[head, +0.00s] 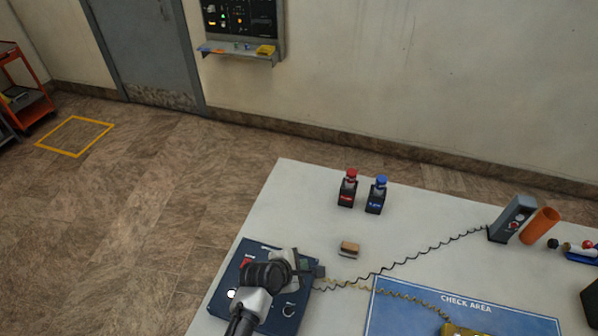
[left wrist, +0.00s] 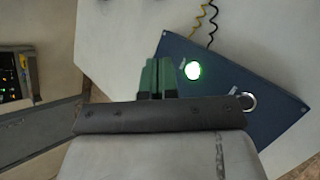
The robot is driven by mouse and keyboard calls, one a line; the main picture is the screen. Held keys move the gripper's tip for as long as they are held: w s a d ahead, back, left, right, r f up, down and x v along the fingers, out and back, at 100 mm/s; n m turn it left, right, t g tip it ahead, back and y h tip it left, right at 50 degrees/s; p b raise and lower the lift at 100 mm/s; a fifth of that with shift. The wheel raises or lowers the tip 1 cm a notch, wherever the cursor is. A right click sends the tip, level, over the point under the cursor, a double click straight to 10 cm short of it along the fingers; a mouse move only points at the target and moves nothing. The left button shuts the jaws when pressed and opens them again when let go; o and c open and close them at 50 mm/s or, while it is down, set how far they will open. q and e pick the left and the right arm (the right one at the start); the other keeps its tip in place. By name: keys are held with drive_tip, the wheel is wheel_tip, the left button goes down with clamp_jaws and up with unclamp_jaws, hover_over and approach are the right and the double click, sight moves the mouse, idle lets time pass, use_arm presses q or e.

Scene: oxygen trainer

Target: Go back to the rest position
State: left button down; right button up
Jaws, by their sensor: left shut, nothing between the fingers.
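My left gripper (head: 303,266) is over the blue control box (head: 262,318) at the near left of the table. The arm comes in from the bottom and covers part of the box. In the left wrist view the green fingers (left wrist: 157,76) are together with nothing between them. There the blue box (left wrist: 228,88) lies beyond the fingers, with a glowing green button (left wrist: 193,70) and a round metal-ringed control (left wrist: 249,101). Whether the fingers touch the box I cannot tell. My right gripper is not in view.
The white table (head: 300,195) holds a red-capped bottle (head: 347,190), a blue-capped bottle (head: 376,196), a small brown-topped block (head: 349,249), a grey meter (head: 513,219) with a coiled black cable, an orange cylinder (head: 540,226) and a blue check-area mat (head: 400,318).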

use_arm(q)
drive_tip(key=s+a+r+m+g+y, duration=0.1)
drive_tip(key=s+a+r+m+y, duration=0.1)
drive_tip(key=s+a+r+m, duration=0.4)
drive_tip(key=s+a+r+m+g+y, duration=0.1)
drive_tip(key=s+a+r+m+y, duration=0.1)
drive_tip(key=s+a+m, duration=0.65)
drive_tip(key=s+a+r+m+g+y, duration=0.1)
drive_tip(key=s+a+r+m+y, duration=0.1)
drive_tip(key=s+a+r+m, duration=0.45)
wheel_tip(320, 180, down, 34)
drive_tip(key=s+g+b, duration=0.1)
drive_tip(key=s+b, duration=0.1)
drive_tip(key=b, duration=0.6)
drive_tip(key=s+a+f+g+b, duration=0.1)
drive_tip(key=s+f+b, duration=0.2)
drive_tip(key=s+f, duration=0.5)
drive_tip(key=s+a+f+b, duration=0.1)
drive_tip(key=s+f+b, duration=0.2)
drive_tip(key=s+f, duration=0.5)
wheel_tip(320, 180, down, 9)
drive_tip(key=shift+s+a+r+g, duration=0.1)
drive_tip(key=shift+s+a+g, duration=0.1)
drive_tip(key=shift+a+g, duration=0.2)
